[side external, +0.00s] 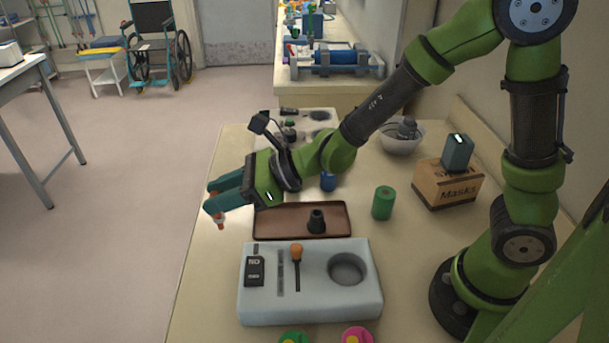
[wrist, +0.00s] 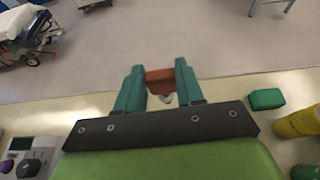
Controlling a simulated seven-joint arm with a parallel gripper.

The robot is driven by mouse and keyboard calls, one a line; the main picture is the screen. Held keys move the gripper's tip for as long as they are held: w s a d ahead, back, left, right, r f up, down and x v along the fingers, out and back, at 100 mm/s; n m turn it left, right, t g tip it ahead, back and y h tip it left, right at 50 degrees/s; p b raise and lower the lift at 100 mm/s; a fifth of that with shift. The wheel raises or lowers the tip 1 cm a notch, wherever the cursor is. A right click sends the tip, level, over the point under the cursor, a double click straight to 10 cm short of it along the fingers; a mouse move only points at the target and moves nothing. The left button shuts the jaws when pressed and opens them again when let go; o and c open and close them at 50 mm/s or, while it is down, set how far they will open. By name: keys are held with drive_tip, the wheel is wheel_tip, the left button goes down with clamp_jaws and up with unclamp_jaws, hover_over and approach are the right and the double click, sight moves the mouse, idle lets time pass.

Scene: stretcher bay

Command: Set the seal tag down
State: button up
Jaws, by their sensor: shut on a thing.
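The seal tag (side external: 218,217) is a small orange-brown piece with a pale lower tip. My gripper (side external: 213,199) has teal fingers shut on it and holds it up in the air near the table's left edge. In the wrist view, the tag (wrist: 160,80) sits between the two fingertips of my gripper (wrist: 160,74), with the floor and the table edge behind it. The tag's lower part is small and hard to make out. I cannot tell its exact height above the table.
A brown tray (side external: 275,221) holding a dark knobbed piece (side external: 317,222) lies right of my gripper. A grey block (side external: 320,300) with slotted items stands nearer the camera.

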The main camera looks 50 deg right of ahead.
drive_tip(key=w+d+r+m+t+h, duration=0.1)
drive_tip(key=d+r+m+t+h, duration=0.15)
drive_tip(key=d+r, duration=0.75)
drive_tip(key=w+d+r+m+t+h, duration=0.1)
drive_tip(key=d+r+m+h, duration=0.35)
drive_tip(key=d, duration=0.85)
drive_tip(key=s+a+f+n+g+y, duration=0.3)
drive_tip(key=s+f+n+g+y, duration=0.15)
drive_tip(key=f+n, duration=0.25)
drive_tip(key=s+a+f+n+g+y, duration=0.2)
drive_tip(key=s+f+n+g+y, duration=0.1)
drive_tip(key=f+n+g+y, duration=0.35)
drive_tip(key=s+d+f+n+g+h, duration=0.4)
drive_tip(key=s+f+n+g+h, duration=0.4)
drive_tip(key=s+n+g, duration=0.55)
drive_tip(key=s+d+n+h, duration=0.2)
drive_tip(key=d+n+h, duration=0.7)
drive_tip(key=n+h, duration=0.25)
drive_tip(key=w+d+r+n+t+h, duration=0.4)
drive_tip(key=w+d+n+t+h, duration=0.5)
drive_tip(key=w+n+t, duration=0.35)
drive_tip(key=shift+n+g+y, duration=0.3)
drive_tip(key=shift+g+y, duration=0.05)
drive_tip(key=shift+y, duration=0.1)
drive_tip(key=f, duration=0.5)
drive_tip(key=w+f, duration=0.1)
drive_tip(key=f, duration=0.1)
drive_tip(key=shift+d+f, duration=0.35)
